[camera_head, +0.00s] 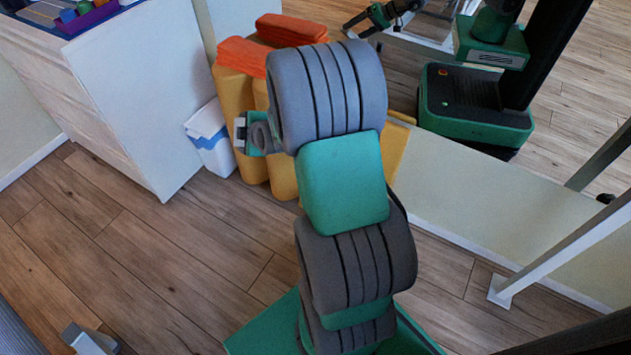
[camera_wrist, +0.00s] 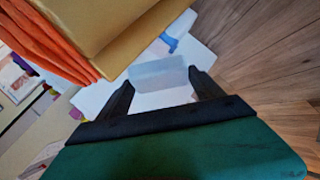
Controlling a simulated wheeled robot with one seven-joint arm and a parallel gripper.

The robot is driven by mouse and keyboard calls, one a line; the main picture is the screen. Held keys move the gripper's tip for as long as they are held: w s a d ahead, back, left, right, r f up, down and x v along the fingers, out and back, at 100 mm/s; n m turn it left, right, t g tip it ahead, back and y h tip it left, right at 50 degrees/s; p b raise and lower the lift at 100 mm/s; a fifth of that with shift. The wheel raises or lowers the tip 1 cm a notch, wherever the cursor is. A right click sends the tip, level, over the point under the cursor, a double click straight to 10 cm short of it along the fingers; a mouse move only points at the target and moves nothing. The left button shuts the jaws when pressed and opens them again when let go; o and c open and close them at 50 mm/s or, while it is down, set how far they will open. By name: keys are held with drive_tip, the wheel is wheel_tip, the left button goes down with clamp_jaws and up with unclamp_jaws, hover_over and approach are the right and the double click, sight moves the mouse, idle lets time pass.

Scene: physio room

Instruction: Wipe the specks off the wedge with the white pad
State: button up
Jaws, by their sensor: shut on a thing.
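My gripper (camera_wrist: 161,82) is shut on a pale, whitish pad (camera_wrist: 158,72), which sits between the two dark fingers in the wrist view. In the head view my arm hides most of the gripper, and I cannot make out the pad. A mustard-yellow padded block (camera_head: 233,105), perhaps the wedge, stands on the floor behind my arm. Its yellow side (camera_wrist: 120,28) also shows in the wrist view, just beyond the pad. I cannot tell whether the pad touches it. No specks can be made out on the yellow faces in view.
Folded orange cloths (camera_head: 242,55) lie on top of the yellow block. A white bin with a blue band (camera_head: 209,138) stands beside it, next to a white cabinet (camera_head: 140,85). A mirror behind reflects my body.

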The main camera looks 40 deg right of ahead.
drive_tip(key=s+d+f+m+h, duration=0.1)
drive_tip(key=s+d+f+h, duration=0.25)
drive_tip(key=d+f, duration=0.35)
drive_tip(key=s+d+f+m+t+h, duration=0.15)
drive_tip(key=s+d+f, duration=0.25)
drive_tip(key=f, duration=0.5)
drive_tip(key=s+d+f+m+h, duration=0.1)
drive_tip(key=s+d+f+h, duration=0.2)
drive_tip(key=d+f, duration=0.45)
drive_tip(key=shift+n, duration=0.25)
drive_tip(key=shift+w+d+f+b, duration=0.3)
drive_tip(key=shift+d+f+b, duration=0.1)
drive_tip(key=shift+d+b, duration=0.25)
drive_tip(key=shift+w+d+f+b, duration=0.25)
drive_tip(key=shift+d+f+b, duration=0.25)
drive_tip(key=shift+b, duration=0.2)
drive_tip(key=shift+w+d+f+b, duration=0.35)
drive_tip(key=shift+d+b, duration=0.25)
drive_tip(key=shift+b, duration=0.1)
drive_tip(key=shift+w+d+f+b, duration=0.15)
drive_tip(key=shift+d+b, duration=0.3)
drive_tip(key=shift+w+d+f+b, duration=0.1)
drive_tip(key=shift+d+f+b, duration=0.05)
drive_tip(key=shift+d+b, duration=0.25)
